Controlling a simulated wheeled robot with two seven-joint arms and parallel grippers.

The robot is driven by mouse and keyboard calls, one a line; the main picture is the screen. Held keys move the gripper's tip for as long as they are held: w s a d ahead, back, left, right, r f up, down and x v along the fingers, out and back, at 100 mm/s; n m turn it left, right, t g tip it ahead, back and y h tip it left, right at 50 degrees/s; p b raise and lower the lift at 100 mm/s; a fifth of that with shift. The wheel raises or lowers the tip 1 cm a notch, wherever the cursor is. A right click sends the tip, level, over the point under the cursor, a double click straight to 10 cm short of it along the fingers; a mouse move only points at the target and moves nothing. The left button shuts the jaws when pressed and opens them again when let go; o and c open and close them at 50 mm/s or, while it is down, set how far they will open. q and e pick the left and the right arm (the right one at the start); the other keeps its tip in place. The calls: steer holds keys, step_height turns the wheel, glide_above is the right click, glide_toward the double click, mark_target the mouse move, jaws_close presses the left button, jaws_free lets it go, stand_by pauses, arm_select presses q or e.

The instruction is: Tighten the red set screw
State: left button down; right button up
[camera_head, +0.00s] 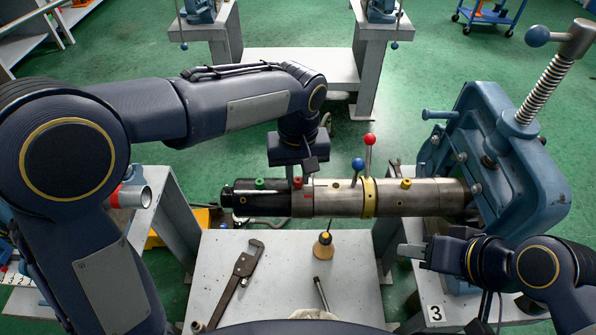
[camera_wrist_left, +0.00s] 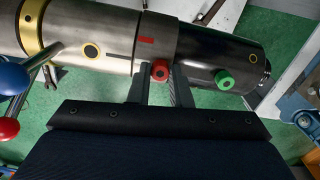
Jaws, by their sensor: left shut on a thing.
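The red set screw (camera_head: 297,183) stands on top of the horizontal pipe assembly (camera_head: 330,201), near where the black end section meets the metal section. In the left wrist view the red screw (camera_wrist_left: 160,70) sits between my left gripper's two fingers. My left gripper (camera_head: 298,174) points down onto it from above and is shut on it. My right gripper (camera_head: 412,256) is at the lower right, below the pipe and apart from it; its finger gap is not clear.
A green screw (camera_head: 260,184) and a yellow screw (camera_head: 406,183) flank the red one. Blue-knobbed (camera_head: 358,164) and red-knobbed (camera_head: 369,139) levers rise from the brass collar. A blue vise (camera_head: 500,160) holds the pipe's right end.

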arm_select(q)
steer(key=m+p, duration=0.1)
steer(key=m, duration=0.4)
steer(key=shift+r+p, duration=0.1)
steer(key=shift+p, duration=0.2)
steer(key=m+p, duration=0.1)
steer(key=m, duration=0.5)
steer(key=shift+d, duration=0.1)
steer(key=m+p, duration=0.1)
steer(key=m, duration=0.4)
steer(key=shift+p, duration=0.35)
steer(key=m+p, duration=0.1)
steer(key=m, duration=0.4)
steer(key=shift+r+m, duration=0.1)
steer(key=shift+m, duration=0.3)
steer(key=m+p, duration=0.2)
steer(key=m, duration=0.3)
steer(key=m+p, duration=0.2)
steer(key=m, duration=0.3)
steer(key=m+p, duration=0.2)
steer(key=m, duration=0.4)
steer(key=shift+p, duration=0.4)
steer(key=shift+m+p, duration=0.65)
steer(key=shift+m, duration=1.55)
